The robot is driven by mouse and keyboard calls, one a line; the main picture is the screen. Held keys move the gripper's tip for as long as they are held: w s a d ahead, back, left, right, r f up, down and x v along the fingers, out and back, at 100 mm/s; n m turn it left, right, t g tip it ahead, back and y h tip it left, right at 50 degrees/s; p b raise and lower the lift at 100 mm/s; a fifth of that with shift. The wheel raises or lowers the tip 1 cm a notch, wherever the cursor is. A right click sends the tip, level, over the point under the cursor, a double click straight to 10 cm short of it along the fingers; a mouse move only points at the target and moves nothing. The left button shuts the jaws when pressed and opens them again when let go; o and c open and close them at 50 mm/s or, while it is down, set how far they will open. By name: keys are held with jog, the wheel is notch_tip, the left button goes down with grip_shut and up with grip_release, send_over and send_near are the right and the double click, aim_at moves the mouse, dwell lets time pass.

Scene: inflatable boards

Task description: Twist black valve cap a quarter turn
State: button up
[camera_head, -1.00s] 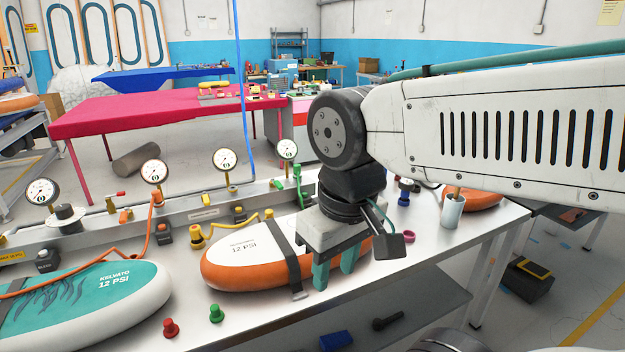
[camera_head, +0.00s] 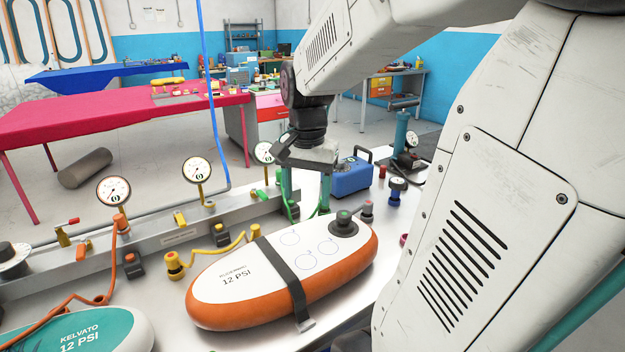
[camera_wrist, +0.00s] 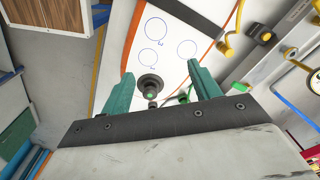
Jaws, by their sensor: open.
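A round black valve (camera_head: 344,222) with a green centre sits on the right end of an orange-edged white board (camera_head: 207,285) marked 12 PSI. It also shows in the wrist view (camera_wrist: 150,86), between and just beyond my gripper's green fingers. My gripper (camera_head: 307,209) points down behind the valve and a little to its left in the head view. Its fingers are spread (camera_wrist: 161,72) and hold nothing. They appear apart from the valve. I cannot tell whether the black part is a separate cap.
A black strap (camera_head: 287,278) crosses the board. Gauges (camera_head: 197,170) stand on a metal rail behind, with a yellow hose (camera_head: 222,248) nearby. A blue box (camera_head: 351,179) and a blue-black fitting (camera_head: 397,190) stand farther back. A teal board (camera_head: 107,334) lies at front left.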

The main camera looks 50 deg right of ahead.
aim_at(344, 213)
jog(key=d+f+m, duration=0.1)
jog(key=d+m, duration=0.1)
jog(key=d, duration=0.3)
jog(key=d+f+m, duration=0.2)
jog(key=d+m, duration=0.1)
jog(key=d, duration=0.1)
jog(key=d+f+m, duration=0.2)
jog(key=d, duration=0.3)
jog(key=shift+w+d+m, duration=0.3)
jog(key=shift+w+d, duration=0.05)
notch_tip(344, 213, down, 6)
jog(key=shift+f, duration=0.75)
jog(key=c, duration=1)
jog(key=shift+c, duration=0.2)
